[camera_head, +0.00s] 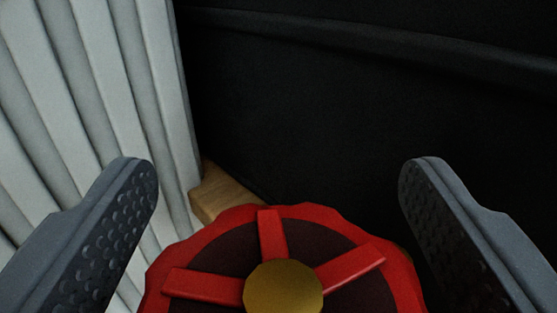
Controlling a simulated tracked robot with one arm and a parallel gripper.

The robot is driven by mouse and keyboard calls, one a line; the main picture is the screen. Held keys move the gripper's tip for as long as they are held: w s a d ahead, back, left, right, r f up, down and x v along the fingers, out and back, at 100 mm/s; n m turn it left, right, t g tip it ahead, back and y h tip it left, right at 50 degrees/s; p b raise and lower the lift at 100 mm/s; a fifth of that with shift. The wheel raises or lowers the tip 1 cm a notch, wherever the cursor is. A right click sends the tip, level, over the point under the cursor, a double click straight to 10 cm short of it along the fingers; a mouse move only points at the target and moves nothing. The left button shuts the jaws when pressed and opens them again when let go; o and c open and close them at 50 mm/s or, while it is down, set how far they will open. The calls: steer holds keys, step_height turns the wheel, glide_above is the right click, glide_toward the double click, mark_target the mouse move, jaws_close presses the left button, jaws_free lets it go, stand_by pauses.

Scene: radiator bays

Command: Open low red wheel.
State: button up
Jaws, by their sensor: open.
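The red wheel (275,232) is at the bottom middle of the camera head view. It has a scalloped rim, red spokes and a brass-coloured hub (284,289). Its lower part is cut off by the picture edge. My gripper (279,178) is open, with one grey finger on each side of the wheel. The left finger's textured pad is near the rim's left side, and the right finger is beyond its right side. I cannot tell whether either finger touches the rim. Nothing shows held between the fingertips.
A pale ribbed radiator (105,80) fills the left, close behind the left finger. A dark wall (340,110) with a horizontal ledge (370,38) stands behind. A small wooden piece (218,194) sits at the radiator's foot, behind the wheel.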

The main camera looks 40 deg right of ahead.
steer(key=c, duration=1)
steer(key=shift+d+f+b, duration=0.1)
steer(key=shift+b, duration=0.45)
steer(key=shift+n+t+y+b, duration=0.4)
steer(key=shift+b, duration=0.05)
steer(key=n+t+y+b, duration=0.1)
steer(key=b, duration=0.1)
steer(key=n+t+y+b, duration=0.1)
steer(key=y+b, duration=0.1)
steer(key=b, duration=0.1)
steer(key=n+t+y+b, duration=0.1)
steer(key=y+b, duration=0.1)
steer(key=b, duration=0.1)
steer(key=shift+w+a+r+n, duration=0.2)
steer(key=shift+w+a+n, duration=0.05)
steer(key=shift+a+n, duration=0.15)
steer(key=shift+y, duration=0.3)
